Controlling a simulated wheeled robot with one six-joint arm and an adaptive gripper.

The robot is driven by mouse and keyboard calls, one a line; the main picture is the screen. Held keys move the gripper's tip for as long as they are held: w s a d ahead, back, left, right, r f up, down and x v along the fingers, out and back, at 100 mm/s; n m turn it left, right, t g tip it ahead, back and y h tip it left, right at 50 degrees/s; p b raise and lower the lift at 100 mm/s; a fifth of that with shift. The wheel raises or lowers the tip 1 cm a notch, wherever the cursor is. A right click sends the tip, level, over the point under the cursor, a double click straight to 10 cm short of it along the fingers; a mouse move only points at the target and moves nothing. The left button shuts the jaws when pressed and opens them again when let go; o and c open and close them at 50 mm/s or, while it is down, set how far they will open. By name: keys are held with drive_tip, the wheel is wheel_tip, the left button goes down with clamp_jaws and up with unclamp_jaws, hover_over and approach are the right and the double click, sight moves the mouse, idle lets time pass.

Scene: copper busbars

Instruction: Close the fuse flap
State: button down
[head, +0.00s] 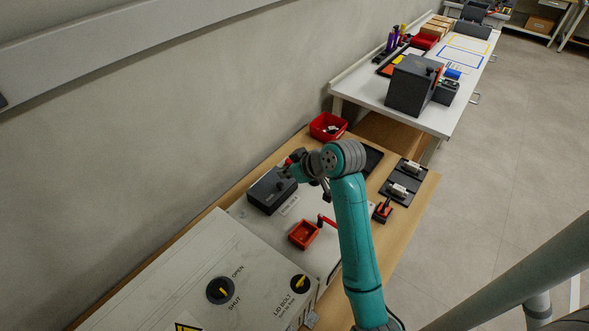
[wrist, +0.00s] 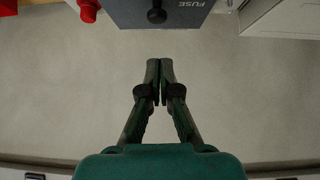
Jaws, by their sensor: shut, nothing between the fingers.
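The dark grey fuse box (head: 265,193) stands on the pale panel against the wall in the head view. In the wrist view, its dark face (wrist: 185,12) is cut off by the top edge and shows an upside-down FUSE label and a round black knob (wrist: 157,16). I cannot tell whether this face is the flap, or how far the flap is open. My gripper (wrist: 160,62) is shut and empty, its fingertips apart from the knob in the picture. In the head view, my wrist hangs just right of the box, and the fingertips are hard to make out.
A pale cabinet (head: 212,255) with OPEN/SHUT and LID BOLT knobs stands left of the box. An orange-red open tray (head: 304,235) and a red handle (head: 327,221) are in front. A red bin (head: 328,126) is behind.

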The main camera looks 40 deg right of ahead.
approach(272, 183)
drive_tip(key=x, duration=0.2)
drive_tip(key=shift+a+f, duration=0.15)
drive_tip(key=shift+a, duration=0.1)
drive_tip(key=shift+f, duration=0.1)
